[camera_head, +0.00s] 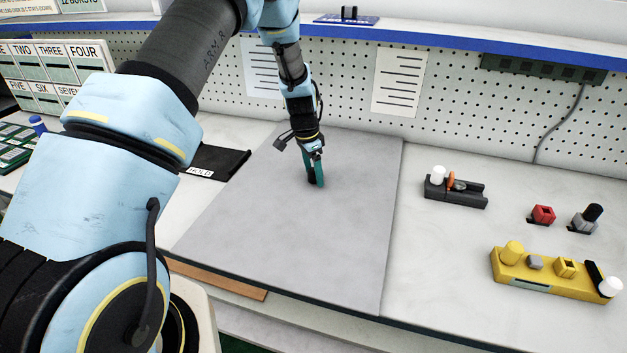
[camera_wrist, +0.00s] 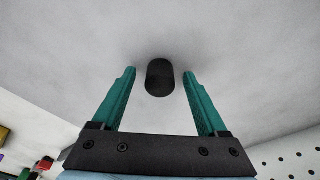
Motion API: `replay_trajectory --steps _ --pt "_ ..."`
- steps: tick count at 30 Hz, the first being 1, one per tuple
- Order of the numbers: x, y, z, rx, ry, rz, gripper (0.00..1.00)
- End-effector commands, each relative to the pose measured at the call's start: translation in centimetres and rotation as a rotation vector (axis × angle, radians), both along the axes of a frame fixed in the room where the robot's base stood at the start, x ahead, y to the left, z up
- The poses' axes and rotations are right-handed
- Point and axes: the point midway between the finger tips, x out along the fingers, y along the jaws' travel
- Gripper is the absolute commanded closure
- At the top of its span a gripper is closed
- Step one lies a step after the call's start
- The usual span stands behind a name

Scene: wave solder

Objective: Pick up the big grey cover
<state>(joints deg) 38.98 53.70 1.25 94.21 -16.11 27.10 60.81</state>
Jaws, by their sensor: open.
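The big grey cover (camera_head: 290,240) is a wide flat panel lying on the workbench in the middle of the head view. Its pale surface (camera_wrist: 230,45) fills most of the wrist view. A short black knob (camera_wrist: 160,78) stands on it. My gripper (camera_head: 316,181) points down at the upper middle of the cover. In the wrist view, its two green fingers (camera_wrist: 160,72) are open, one on each side of the knob, with gaps showing. In the head view, the fingers largely hide the knob.
A black mat marked HOLD (camera_head: 215,162) lies left of the cover. To the right are a dark fixture (camera_head: 462,194), a red block (camera_head: 542,214) and a yellow fixture (camera_head: 550,274). A pegboard wall (camera_head: 450,95) and blue-edged shelf (camera_head: 450,42) stand behind.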

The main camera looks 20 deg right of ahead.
Motion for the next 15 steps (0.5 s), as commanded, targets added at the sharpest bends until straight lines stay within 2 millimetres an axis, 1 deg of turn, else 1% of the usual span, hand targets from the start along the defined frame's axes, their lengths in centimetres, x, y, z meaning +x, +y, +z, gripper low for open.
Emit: replay_trajectory --steps 4,5,15 --pt "0.01 -0.01 -0.02 0.0 0.0 0.0 0.24" --pt "0.0 0.0 -0.01 0.0 0.0 0.0 0.26" --pt "-0.01 0.0 0.02 0.0 0.0 0.0 0.65"
